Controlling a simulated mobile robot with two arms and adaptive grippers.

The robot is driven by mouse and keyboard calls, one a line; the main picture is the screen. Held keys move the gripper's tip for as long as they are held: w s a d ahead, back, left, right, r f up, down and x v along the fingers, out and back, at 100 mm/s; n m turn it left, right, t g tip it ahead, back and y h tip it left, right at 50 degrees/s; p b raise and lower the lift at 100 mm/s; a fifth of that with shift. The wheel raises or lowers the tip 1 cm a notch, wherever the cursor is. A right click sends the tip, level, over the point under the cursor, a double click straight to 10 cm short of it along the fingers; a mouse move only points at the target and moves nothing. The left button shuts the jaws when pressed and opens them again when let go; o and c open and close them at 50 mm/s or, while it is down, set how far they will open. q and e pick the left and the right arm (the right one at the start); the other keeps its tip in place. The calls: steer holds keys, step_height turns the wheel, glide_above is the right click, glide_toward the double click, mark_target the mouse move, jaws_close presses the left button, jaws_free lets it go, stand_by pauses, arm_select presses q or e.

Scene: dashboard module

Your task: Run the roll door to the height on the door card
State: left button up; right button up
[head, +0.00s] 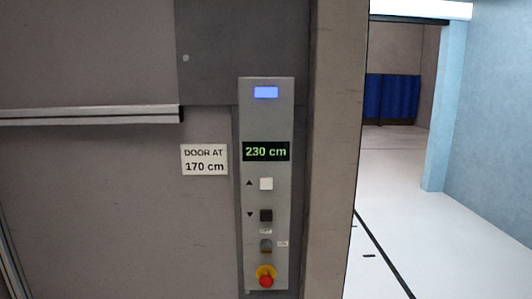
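The door card (204,160) on the wall reads "DOOR AT 170 cm". Right of it is the grey control panel (284,205), whose display (266,151) reads 230 cm in green. A lit blue-white rectangle (266,92) sits at the panel's top. Below the display are a white button (266,184) beside an up arrow and a black button (266,215) beside a down arrow. Lower down are a small dark round fitting (265,246) with tiny labels and a red mushroom button (265,281) on a yellow collar. The roll door cannot be made out for certain. Neither gripper is visible.
A wall edge or post (337,150) stands right of the panel. Beyond it is an opening onto pale floor (450,250) with a black line, a light-blue pillar (436,110) and a dark blue curtain-like panel (392,97). A metal rail (90,115) runs along the left wall.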

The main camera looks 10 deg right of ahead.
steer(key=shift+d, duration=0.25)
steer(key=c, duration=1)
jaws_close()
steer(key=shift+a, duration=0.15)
